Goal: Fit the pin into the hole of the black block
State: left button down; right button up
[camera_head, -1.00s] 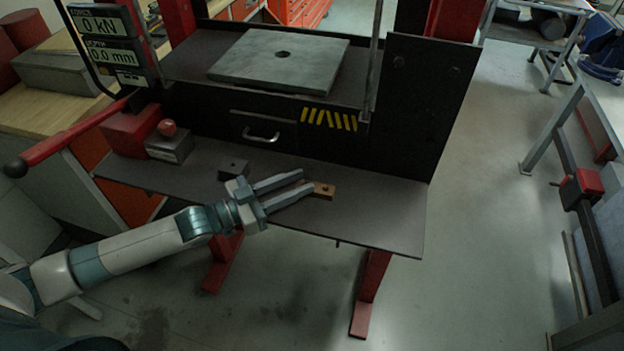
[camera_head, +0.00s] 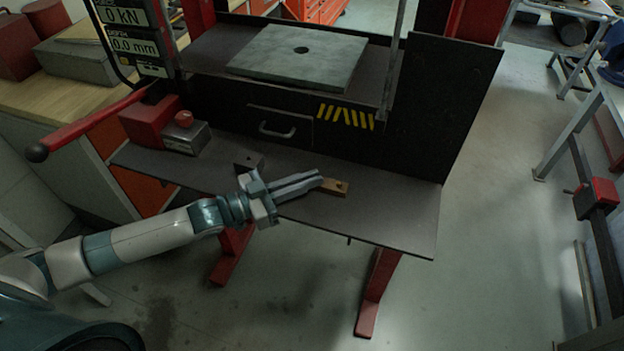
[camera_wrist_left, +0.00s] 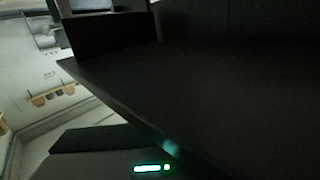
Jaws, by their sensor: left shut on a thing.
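The black block (camera_head: 248,161) sits on the lower dark shelf, left of my left gripper and partly behind its wrist. A hole shows as a dark spot on its top. A small brown block (camera_head: 338,190) with a dark round spot on top lies on the shelf at my fingertips. My left gripper (camera_head: 320,178) has its fingers close together, shut on the pin over the brown block's left end. The pin itself is too small and hidden to make out. The left wrist view is very dark and shows neither block clearly. My right gripper is out of view.
The dark shelf (camera_head: 400,220) is clear on its right side. Behind it stand a drawer (camera_head: 280,130) and a grey plate (camera_head: 300,58) with a central hole. At the left are a red-and-grey box (camera_head: 185,138) and a long red lever (camera_head: 90,122).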

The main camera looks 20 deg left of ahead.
pick_arm(q)
jog(key=shift+r+b, duration=0.5)
jog(key=shift+r, duration=0.45)
jog(key=shift+s+d+r+b, duration=0.15)
jog(key=shift+d+r+b, duration=0.1)
jog(key=shift+r, duration=0.35)
jog(key=shift+s+d+r+b, duration=0.15)
jog(key=shift+r+b, duration=0.1)
jog(key=shift+r, duration=0.35)
jog(key=s+d+r+b, duration=0.2)
jog(key=s+d+r, duration=0.3)
jog(key=d, duration=0.4)
jog(key=shift+s+r, duration=0.2)
jog(key=shift+r, duration=0.65)
jog(key=shift+d, duration=0.1)
jog(key=shift+w, duration=0.15)
